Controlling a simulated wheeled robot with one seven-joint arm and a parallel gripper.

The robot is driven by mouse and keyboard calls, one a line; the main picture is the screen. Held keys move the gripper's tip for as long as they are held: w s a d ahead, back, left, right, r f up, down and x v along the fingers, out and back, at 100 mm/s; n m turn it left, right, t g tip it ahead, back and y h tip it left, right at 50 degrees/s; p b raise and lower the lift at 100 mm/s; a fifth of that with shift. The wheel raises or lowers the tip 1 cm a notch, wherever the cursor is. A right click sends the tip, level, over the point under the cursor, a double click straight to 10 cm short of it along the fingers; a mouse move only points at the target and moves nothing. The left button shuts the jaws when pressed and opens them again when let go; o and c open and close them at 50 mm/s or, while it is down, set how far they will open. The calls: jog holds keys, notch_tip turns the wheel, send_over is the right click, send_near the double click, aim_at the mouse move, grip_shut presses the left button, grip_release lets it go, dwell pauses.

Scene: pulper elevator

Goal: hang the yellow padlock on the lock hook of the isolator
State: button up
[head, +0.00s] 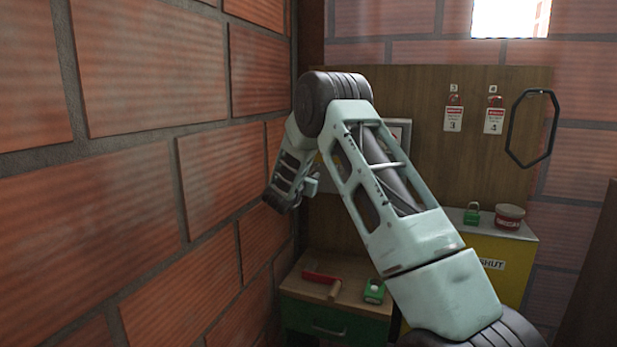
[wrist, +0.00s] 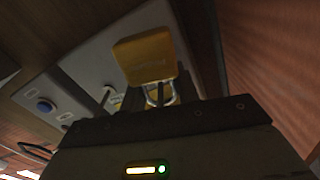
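The yellow padlock (wrist: 145,58) shows in the wrist view, just beyond the dark front edge of my gripper. Its metal shackle (wrist: 160,94) points toward that edge and its lower end is hidden. In the head view my gripper (head: 281,200) is near the left brick wall. Its fingertips are not clear, and the padlock is hidden there.
A green padlock (head: 472,214) and a red tin (head: 510,216) stand on the yellow cabinet (head: 505,250). A red tool (head: 320,279) and another green padlock (head: 374,291) lie on the drawer cabinet (head: 320,318). Tags (head: 453,119) hang on the board. The brick wall (head: 150,100) is close left.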

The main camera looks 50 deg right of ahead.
jog(key=o, duration=0.4)
jog(key=b+v, duration=0.6)
jog(key=v, duration=1.1)
jog(key=shift+s+a, duration=0.15)
jog(key=shift+a, duration=0.05)
jog(key=shift+s, duration=0.1)
